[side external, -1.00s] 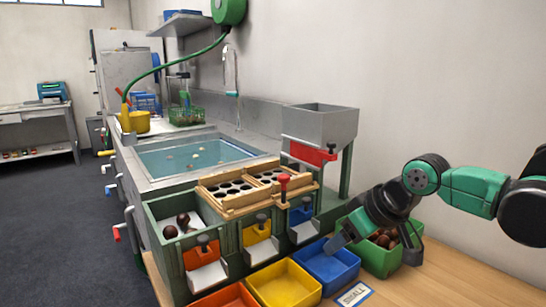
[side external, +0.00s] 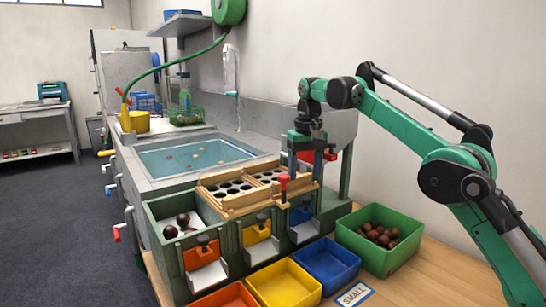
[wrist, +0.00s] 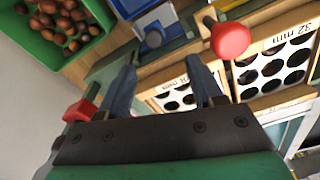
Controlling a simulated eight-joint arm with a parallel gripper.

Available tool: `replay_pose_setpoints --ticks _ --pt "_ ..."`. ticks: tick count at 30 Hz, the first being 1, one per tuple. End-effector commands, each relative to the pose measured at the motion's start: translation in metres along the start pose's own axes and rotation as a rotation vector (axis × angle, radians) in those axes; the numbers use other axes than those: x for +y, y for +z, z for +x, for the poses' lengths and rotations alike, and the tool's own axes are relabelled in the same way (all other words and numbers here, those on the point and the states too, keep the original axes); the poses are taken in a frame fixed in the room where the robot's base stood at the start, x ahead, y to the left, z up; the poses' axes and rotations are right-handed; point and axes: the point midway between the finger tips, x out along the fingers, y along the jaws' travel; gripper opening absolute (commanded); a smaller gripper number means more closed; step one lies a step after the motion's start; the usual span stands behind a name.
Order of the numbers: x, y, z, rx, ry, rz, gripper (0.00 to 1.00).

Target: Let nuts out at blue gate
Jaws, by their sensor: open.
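The blue gate (side external: 301,214) is at the right end of the row of gates on the sorter's green front, with a dark knob above it. My gripper (side external: 307,160) hangs pointing down above the right end of the sorter, above and behind the blue gate. In the wrist view my gripper (wrist: 162,75) has its two fingers wide apart with nothing between them. Nuts behind the blue gate are not visible.
A red-knobbed handle (wrist: 230,40) stands close to my right finger. Wooden sieve trays (side external: 235,190) lie left of my gripper. A green crate (side external: 390,262) of nuts stands right of the blue tray. Orange (side external: 203,256) and yellow (side external: 257,231) gates are further left.

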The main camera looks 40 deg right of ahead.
Motion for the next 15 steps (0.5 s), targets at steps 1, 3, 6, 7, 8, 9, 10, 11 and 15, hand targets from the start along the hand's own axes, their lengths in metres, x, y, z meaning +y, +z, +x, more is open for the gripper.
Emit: replay_pose_setpoints --ticks 1,3,6,7,8,9,10,11,15 --pt "0.003 0.002 0.002 -0.028 0.005 0.033 0.6" --pt "0.005 0.005 0.005 -0.051 0.01 0.059 0.6" --pt "0.005 0.005 0.009 -0.059 0.012 0.069 0.6" --pt "0.005 0.005 0.011 -0.059 0.012 0.068 0.6" --pt "0.005 0.005 0.013 -0.058 0.012 0.068 0.6" --pt "0.005 0.005 0.017 -0.058 0.012 0.067 0.6" --pt "0.005 0.005 0.02 -0.057 0.012 0.067 0.6" --pt "0.005 0.006 0.023 -0.057 0.012 0.067 0.6" --pt "0.005 0.007 0.038 -0.056 0.012 0.065 0.6"
